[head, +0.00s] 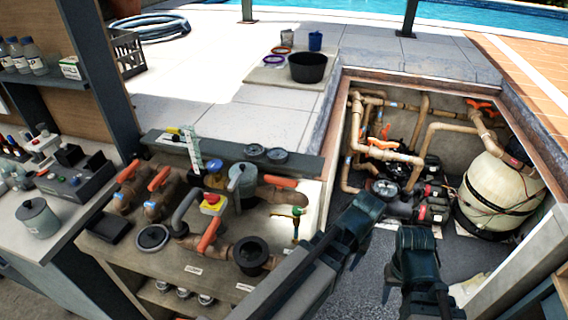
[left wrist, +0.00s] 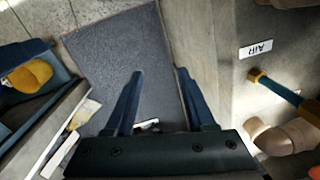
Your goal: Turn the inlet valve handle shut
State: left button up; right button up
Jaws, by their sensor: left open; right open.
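Several orange valve handles are in view, and I cannot tell which is the inlet one. In the pit, one orange handle (head: 382,143) sits on the front tan pipe and another (head: 481,104) is by the filter tank. On the bench are more orange handles (head: 159,178). My left gripper (head: 336,258) is by the bench's right end, apart from these handles. In the left wrist view it is open and empty (left wrist: 159,72) over a grey floor mat. My right gripper (head: 414,296) is open, pointing down in front of the pit, and touches no handle.
The cream filter tank (head: 498,190) fills the pit's right side; pumps (head: 430,205) stand beside it. The bench (head: 150,265) carries pipes and gauges. A black bucket (head: 309,67) stands behind.

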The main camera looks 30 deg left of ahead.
pick_arm(q)
jog(key=w+a+r+n+p, duration=0.9)
jog(key=a+r+n+p, duration=0.2)
jog(key=a+r+p, duration=0.3)
notch_tip(320, 180, up, 10)
jog(key=f+n+h+p, duration=0.1)
jog(key=n+p, duration=0.6)
jog(key=n, duration=0.2)
send_over(281, 178)
jog(key=shift+s+r, duration=0.15)
jog(key=shift+r, duration=0.05)
pick_arm(e)
notch_tip(281, 178, up, 23)
jog(key=shift+r, duration=0.2)
pick_arm(q)
jog(key=shift+f, duration=0.15)
pick_arm(e)
jog(key=shift+s+f, duration=0.1)
pick_arm(q)
notch_tip(281, 178, down, 14)
jog(key=b, duration=1.4)
jog(key=shift+r, duration=0.2)
pick_arm(e)
notch_tip(281, 178, down, 14)
jog(key=shift+r, duration=0.2)
pick_arm(q)
grip_shut()
